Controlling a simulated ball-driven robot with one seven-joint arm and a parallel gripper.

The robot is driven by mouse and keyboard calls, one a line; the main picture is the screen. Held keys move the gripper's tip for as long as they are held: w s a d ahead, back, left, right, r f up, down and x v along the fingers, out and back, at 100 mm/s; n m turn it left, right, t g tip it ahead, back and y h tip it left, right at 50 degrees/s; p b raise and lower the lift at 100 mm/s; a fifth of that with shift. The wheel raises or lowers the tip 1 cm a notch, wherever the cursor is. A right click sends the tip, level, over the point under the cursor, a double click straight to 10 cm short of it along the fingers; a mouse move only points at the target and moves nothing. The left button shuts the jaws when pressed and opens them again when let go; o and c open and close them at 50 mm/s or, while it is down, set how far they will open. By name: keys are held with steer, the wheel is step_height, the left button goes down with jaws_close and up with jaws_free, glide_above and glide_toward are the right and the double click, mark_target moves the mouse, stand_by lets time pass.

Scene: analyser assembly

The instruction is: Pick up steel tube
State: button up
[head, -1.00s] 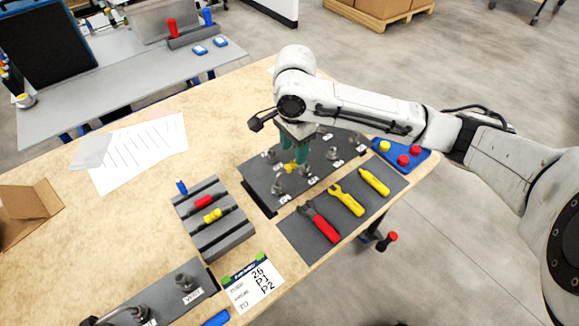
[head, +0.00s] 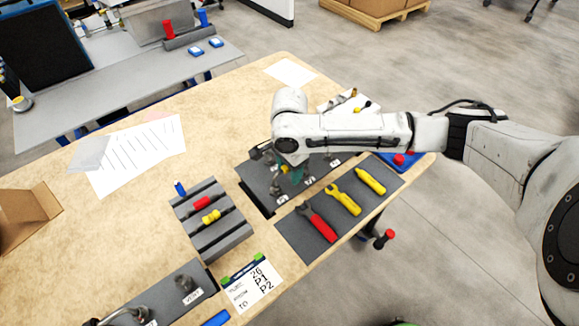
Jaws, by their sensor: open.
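A curved steel tube (head: 128,314) shows at the lower left edge, at the dark plate marked VENT (head: 195,288); part of it is cut off by the frame. My gripper (head: 296,178) has teal fingers and points down over the dark plate with fittings (head: 262,188) at the middle of the bench. My wrist hides much of the gripper and part of that plate. A yellow item shows beside the fingers; whether they touch it I cannot tell. I see no tube between the fingers.
A grey rack (head: 222,236) holds red and yellow pieces. A dark mat (head: 318,225) holds red pliers, a yellow wrench and a yellow tool. A white tray (head: 327,107) with small metal parts lies behind my arm. A written card (head: 252,285) is in front.

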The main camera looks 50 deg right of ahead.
jaws_close()
steer(key=shift+r, duration=0.2)
stand_by(0.3)
